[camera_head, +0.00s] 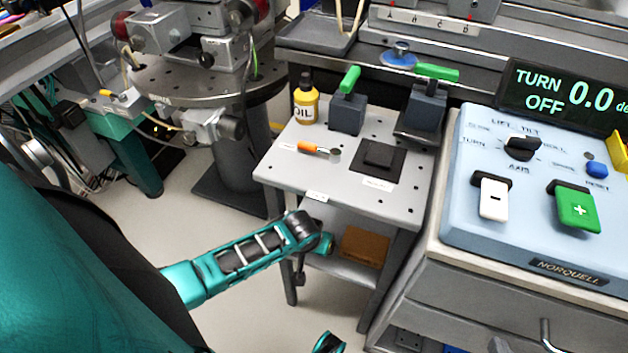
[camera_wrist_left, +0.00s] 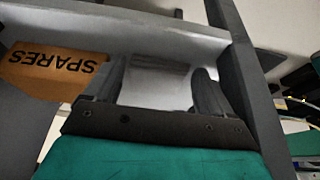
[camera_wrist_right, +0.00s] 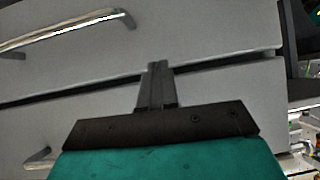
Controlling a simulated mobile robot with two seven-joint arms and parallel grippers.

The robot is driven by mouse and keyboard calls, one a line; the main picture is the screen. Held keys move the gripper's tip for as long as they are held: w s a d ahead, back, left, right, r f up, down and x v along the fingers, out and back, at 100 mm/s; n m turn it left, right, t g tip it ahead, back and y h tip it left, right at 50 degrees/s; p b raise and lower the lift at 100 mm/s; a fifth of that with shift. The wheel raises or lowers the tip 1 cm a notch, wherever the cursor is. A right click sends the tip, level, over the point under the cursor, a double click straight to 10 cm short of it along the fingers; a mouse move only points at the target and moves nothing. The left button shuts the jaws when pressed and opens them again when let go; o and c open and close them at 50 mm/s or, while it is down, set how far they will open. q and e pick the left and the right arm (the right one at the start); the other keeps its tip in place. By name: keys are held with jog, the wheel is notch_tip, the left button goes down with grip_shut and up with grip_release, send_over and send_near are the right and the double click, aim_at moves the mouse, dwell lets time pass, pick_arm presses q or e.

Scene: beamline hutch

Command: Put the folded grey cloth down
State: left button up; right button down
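I cannot make out the folded grey cloth for certain. A flat, dark square (camera_head: 380,154) lies on a dark mat on the small grey table (camera_head: 285,165) in the head view; I cannot tell whether it is cloth. My left arm reaches toward the table's lower shelf, its gripper largely hidden in the head view. In the left wrist view my left gripper (camera_wrist_left: 157,75) has its fingers apart, with a pale grey surface showing between them. My right gripper (camera_wrist_right: 155,68) is shut, with nothing visible in it, before grey drawer fronts. Its tip shows at the head view's bottom edge (camera_head: 498,345).
A brown box (camera_head: 363,245) marked SPARES (camera_wrist_left: 45,72) is on the lower shelf. The tabletop holds an oil bottle (camera_head: 305,100), an orange-handled tool (camera_head: 318,149) and green-handled blocks (camera_head: 348,108). A control console (camera_head: 470,220) stands right, above drawers. Open floor lies left of the table.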

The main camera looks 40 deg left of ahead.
pick_arm(q)
jog(key=shift+r, duration=0.1)
jog(key=s+d+r+m+t+h+p, duration=0.2)
jog(key=d+r, duration=0.3)
jog(key=r, duration=0.4)
jog(key=s+d+r+m+t+h+p, duration=0.2)
jog(key=s+d+r+m+t, duration=0.1)
jog(key=r, duration=0.6)
jog(key=s+d+t, duration=0.1)
jog(key=s+d, duration=0.1)
jog(key=shift+d+r+m+t, duration=0.3)
jog(key=shift+d+r, duration=0.05)
jog(key=shift+r, duration=0.05)
jog(key=shift+s, duration=0.1)
